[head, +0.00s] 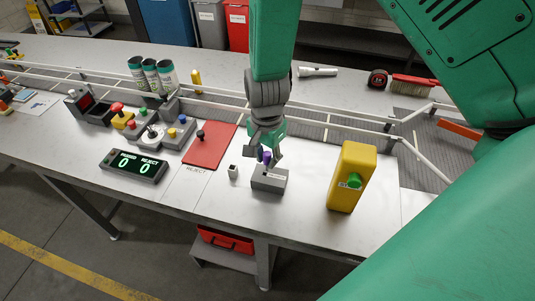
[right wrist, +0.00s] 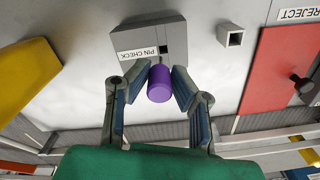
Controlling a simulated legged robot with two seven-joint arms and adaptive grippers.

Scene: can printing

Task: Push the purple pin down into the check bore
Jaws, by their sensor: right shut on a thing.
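The purple pin (head: 266,157) is between the fingers of my right gripper (head: 267,162), over the grey pin check block (head: 268,183). In the right wrist view the purple pin (right wrist: 160,86) sits between the two fingers of my right gripper (right wrist: 162,72), which is shut on it. The grey block (right wrist: 165,38) carries a PIN CHECK label and a small dark opening (right wrist: 163,50) just beyond the pin. I cannot tell whether the pin's lower end is in the bore. My left gripper is not in view.
A small pale hollow block (head: 233,172) stands left of the check block. A red REJECT mat (head: 210,146) lies further left, and a yellow box with a green button (head: 352,178) stands to the right. Conveyor rails (head: 335,118) run behind. The table front is clear.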

